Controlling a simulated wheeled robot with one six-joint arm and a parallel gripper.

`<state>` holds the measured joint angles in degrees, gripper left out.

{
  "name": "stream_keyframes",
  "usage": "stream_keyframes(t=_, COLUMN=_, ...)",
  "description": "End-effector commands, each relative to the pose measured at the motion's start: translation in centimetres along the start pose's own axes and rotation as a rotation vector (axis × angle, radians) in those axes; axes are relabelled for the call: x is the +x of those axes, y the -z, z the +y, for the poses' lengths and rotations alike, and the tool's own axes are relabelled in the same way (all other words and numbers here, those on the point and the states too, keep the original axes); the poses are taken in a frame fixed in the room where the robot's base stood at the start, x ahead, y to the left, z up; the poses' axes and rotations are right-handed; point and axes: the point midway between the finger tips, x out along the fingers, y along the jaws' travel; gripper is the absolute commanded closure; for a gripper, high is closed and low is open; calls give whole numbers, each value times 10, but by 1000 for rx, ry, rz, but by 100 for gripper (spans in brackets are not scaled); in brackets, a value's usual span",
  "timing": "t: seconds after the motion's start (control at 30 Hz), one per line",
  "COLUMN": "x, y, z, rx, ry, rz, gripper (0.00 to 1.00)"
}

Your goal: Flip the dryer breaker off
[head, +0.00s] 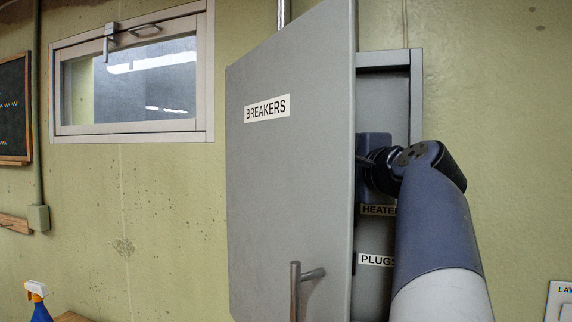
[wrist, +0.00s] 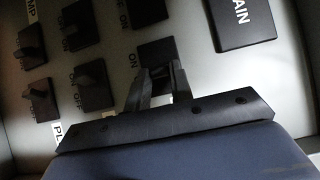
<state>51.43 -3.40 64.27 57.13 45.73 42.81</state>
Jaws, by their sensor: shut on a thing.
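The breaker box (head: 415,95) is on the wall with its grey door (head: 290,180), marked BREAKERS, swung open. My gripper (wrist: 160,74) reaches inside; in the head view the door edge and my arm hide much of it. In the wrist view its two fingers are shut on the small lever of a black breaker (wrist: 155,50), with an ON mark beside it. I cannot read that breaker's name, and no DRYER label shows. The lever's position is hard to tell between the fingers.
Several other black breakers (wrist: 96,87) stand close by, and a large one ending in AIN (wrist: 243,22) is at the upper right. HEATER (head: 378,210) and PLUGS (head: 376,260) labels show inside. The door handle (head: 296,290) sticks out low on the door.

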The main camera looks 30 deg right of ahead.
Motion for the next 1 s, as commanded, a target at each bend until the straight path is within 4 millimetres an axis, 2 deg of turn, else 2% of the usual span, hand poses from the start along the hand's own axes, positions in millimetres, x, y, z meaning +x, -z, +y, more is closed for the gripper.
stream_keyframes(t=0.5, x=-1, y=13, z=1, rx=1, ry=-3, rz=-201, gripper=100)
stream_keyframes(t=0.87, x=-2, y=12, z=1, rx=0, ry=-1, rz=-216, gripper=100)
stream_keyframes(t=0.9, x=-2, y=12, z=1, rx=0, ry=-1, rz=-216, gripper=75)
stream_keyframes(t=1.0, x=-2, y=12, z=1, rx=0, ry=-1, rz=-216, gripper=67)
